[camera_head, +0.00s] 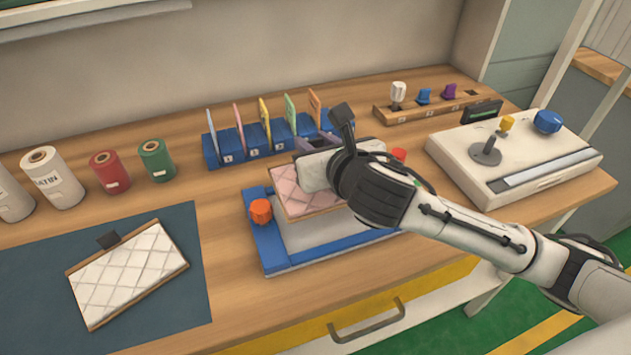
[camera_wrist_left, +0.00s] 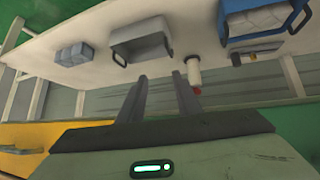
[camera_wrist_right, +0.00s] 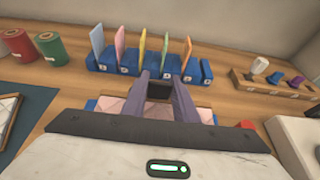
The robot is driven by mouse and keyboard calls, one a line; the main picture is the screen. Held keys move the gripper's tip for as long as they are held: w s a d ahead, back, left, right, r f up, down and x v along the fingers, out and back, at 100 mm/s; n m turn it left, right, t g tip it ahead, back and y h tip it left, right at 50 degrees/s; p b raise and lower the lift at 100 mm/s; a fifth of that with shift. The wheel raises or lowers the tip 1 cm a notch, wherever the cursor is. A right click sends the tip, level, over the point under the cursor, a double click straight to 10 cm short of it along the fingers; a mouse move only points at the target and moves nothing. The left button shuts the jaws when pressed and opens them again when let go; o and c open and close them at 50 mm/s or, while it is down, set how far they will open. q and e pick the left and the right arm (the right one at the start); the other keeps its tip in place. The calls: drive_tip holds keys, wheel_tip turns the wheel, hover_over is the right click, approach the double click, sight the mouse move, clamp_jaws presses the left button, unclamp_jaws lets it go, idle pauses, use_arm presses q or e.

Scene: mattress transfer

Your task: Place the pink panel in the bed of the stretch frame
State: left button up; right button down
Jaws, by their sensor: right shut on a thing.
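The pink quilted panel (camera_head: 302,203) with a wooden edge is over the white bed of the stretch frame (camera_head: 270,250), which has a blue base and orange-red knobs. The panel looks roughly level; I cannot tell whether it touches the bed. My right gripper (camera_head: 318,143) is above its far side and hides much of it. In the right wrist view its fingers (camera_wrist_right: 166,95) close on a dark tab, with pink panel (camera_wrist_right: 112,105) visible beside them. My left gripper (camera_wrist_left: 160,90) is open and empty, away from the panel, seen only in the left wrist view.
A white quilted panel (camera_head: 130,272) lies on a dark mat (camera_head: 30,290) at left. Thread spools (camera_head: 110,172) stand behind it. A blue rack (camera_head: 232,150) with coloured cards is behind the frame. A control box (camera_head: 540,165) and a wooden peg holder (camera_head: 425,110) are at right.

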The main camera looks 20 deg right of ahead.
sight(339, 199)
wheel_tip(339, 199, down, 3)
drive_tip(key=shift+s+f, duration=0.1)
drive_tip(key=shift+s, duration=0.05)
drive_tip(key=shift+f+b, duration=0.5)
drive_tip(key=shift+f, duration=1.5)
drive_tip(key=shift+f, duration=0.15)
drive_tip(key=c, duration=1.4)
unclamp_jaws()
drive_tip(key=shift+s+r, duration=0.15)
drive_tip(key=shift+r, duration=0.05)
drive_tip(key=v, duration=1.1)
drive_tip(key=shift+s+p, duration=0.35)
drive_tip(key=shift+p, duration=0.05)
